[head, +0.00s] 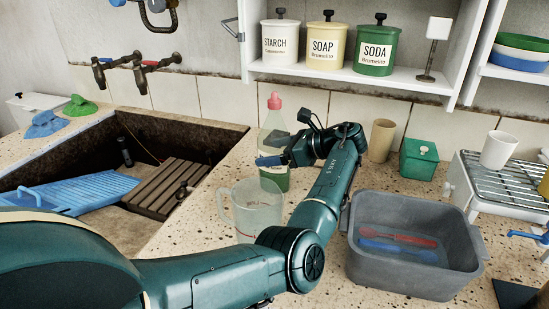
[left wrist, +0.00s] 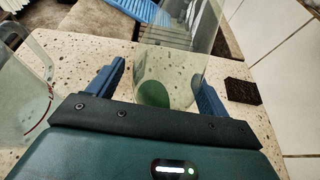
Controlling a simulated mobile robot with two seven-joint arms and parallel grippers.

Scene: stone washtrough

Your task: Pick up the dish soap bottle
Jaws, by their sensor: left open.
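The dish soap bottle (head: 272,123) is clear with green liquid and a pink-red cap. It stands upright on the speckled counter behind the clear measuring jug. My left gripper (head: 272,160) is in front of its middle in the head view and hides part of it. In the left wrist view the bottle (left wrist: 175,62) shows between the two blue fingers of my open left gripper (left wrist: 160,82), with a gap visible on the left side. Whether a finger touches it I cannot tell. My right gripper is not in view.
The measuring jug (head: 257,212) stands close in front of the bottle; the stone trough (head: 215,135) opens to the left. A grey tub (head: 415,270), a beige cup (head: 381,140) and a green box (head: 419,158) stand to the right. A dark sponge-like block (left wrist: 241,90) lies beside the right finger.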

